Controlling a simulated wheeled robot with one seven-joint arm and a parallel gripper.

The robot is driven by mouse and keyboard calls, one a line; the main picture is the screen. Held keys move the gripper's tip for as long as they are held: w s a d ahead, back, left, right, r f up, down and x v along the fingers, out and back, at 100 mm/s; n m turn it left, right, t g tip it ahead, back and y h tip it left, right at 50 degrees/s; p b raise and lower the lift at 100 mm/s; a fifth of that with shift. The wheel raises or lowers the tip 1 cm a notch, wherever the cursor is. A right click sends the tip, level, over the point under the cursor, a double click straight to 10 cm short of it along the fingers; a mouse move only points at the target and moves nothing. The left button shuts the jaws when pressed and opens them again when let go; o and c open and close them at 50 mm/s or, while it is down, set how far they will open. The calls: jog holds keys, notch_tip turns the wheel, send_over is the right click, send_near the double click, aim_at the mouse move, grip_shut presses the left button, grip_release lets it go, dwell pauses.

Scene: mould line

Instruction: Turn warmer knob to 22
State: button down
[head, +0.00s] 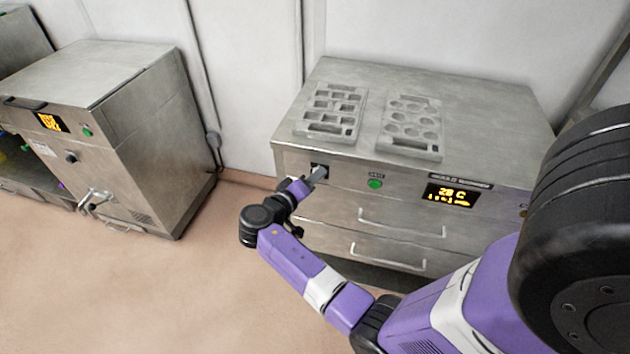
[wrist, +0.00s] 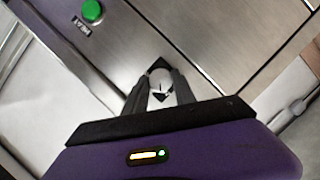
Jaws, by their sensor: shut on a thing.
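The warmer (head: 290,160) is the steel cabinet at the right in the head view, with two drawers in its front. Its amber display (head: 450,195) shows a number that looks like 20 or 28 C; the last digit is hard to read. My gripper (head: 318,174) is at the upper left of the front panel, on the knob. In the wrist view my gripper (wrist: 160,92) has a finger on each side of the pale round knob (wrist: 160,82) and is shut on it. The knob has a dark pointer mark. The fingers hide part of it.
A green button (head: 375,183) lies right of the knob, and drawer handles (head: 400,222) stick out below. Two moulds (head: 333,110) (head: 411,127) lie on top of the warmer. Another steel machine (head: 110,80) with its own display stands at the left, with open floor between.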

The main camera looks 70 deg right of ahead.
jog(key=n, duration=0.2)
jog(key=n+g+h+b, duration=0.1)
jog(key=shift+w+f+n+g, duration=0.15)
jog(key=shift+n+g, duration=0.15)
jog(key=shift+n, duration=0.1)
dwell(0.4)
jog(key=c, duration=1)
grip_release()
jog(key=shift+c, duration=0.2)
jog(key=f+b+v, duration=0.1)
jog(key=v, duration=0.6)
jog(key=shift+a+r+b, duration=0.35)
jog(key=shift+a+r, duration=0.05)
jog(key=shift+a, duration=0.05)
jog(key=shift+w, duration=0.1)
